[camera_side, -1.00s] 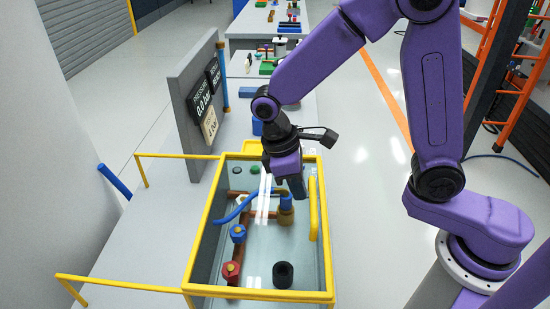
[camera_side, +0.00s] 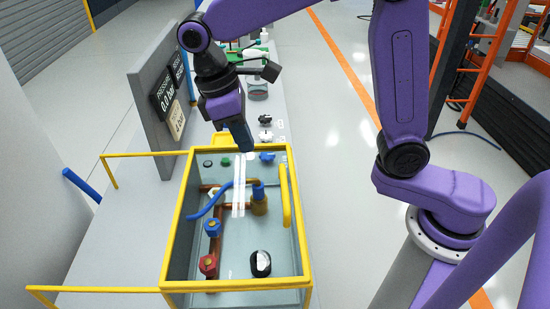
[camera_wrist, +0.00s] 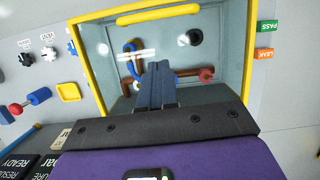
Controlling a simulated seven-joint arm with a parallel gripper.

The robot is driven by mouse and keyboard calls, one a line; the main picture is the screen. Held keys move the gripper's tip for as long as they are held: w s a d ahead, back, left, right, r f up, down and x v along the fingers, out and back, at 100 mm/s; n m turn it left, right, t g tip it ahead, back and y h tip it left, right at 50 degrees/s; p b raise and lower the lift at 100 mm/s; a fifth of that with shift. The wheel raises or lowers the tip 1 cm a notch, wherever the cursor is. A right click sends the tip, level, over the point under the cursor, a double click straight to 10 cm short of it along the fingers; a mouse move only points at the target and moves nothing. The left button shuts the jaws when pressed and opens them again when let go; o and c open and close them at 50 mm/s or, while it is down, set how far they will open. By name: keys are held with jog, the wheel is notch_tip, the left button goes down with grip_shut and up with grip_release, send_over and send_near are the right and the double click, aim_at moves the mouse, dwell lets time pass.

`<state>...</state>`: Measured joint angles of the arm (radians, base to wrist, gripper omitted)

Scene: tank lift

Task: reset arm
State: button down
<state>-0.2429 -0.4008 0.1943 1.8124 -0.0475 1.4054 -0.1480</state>
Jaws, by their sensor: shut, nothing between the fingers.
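My gripper (camera_side: 243,138) is shut and empty, pointing down above the far end of the glass-walled tank (camera_side: 165,240) with its yellow rim. In the wrist view my closed fingers (camera_wrist: 157,75) cover part of the tank's inside. Inside the tank are a blue valve (camera_side: 212,228), a red valve (camera_side: 208,264), a brass fitting with a blue top (camera_side: 259,200), a blue hose (camera_side: 205,206), copper pipes and a black round part (camera_side: 261,263). A yellow handle (camera_side: 285,195) runs along the tank's right side.
A grey panel with displays (camera_side: 160,90) stands left of my gripper. Yellow rails (camera_side: 112,170) reach out left of the tank. Small black and white parts (camera_side: 265,120) lie on the bench behind. PASS (camera_wrist: 267,27) and LEAK (camera_wrist: 265,54) labels show in the wrist view.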

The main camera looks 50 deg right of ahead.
jog(key=s+d+f+n+t+y, duration=0.1)
jog(key=s+d+f, duration=0.1)
jog(key=s+d, duration=0.5)
jog(key=s+d+f+n+t+y, duration=0.1)
jog(key=s+d+f+n, duration=0.1)
jog(key=s+d, duration=0.5)
jog(key=s+f, duration=0.1)
jog(key=s, duration=0.5)
jog(key=shift+y, duration=0.4)
jog(key=shift+d, duration=0.1)
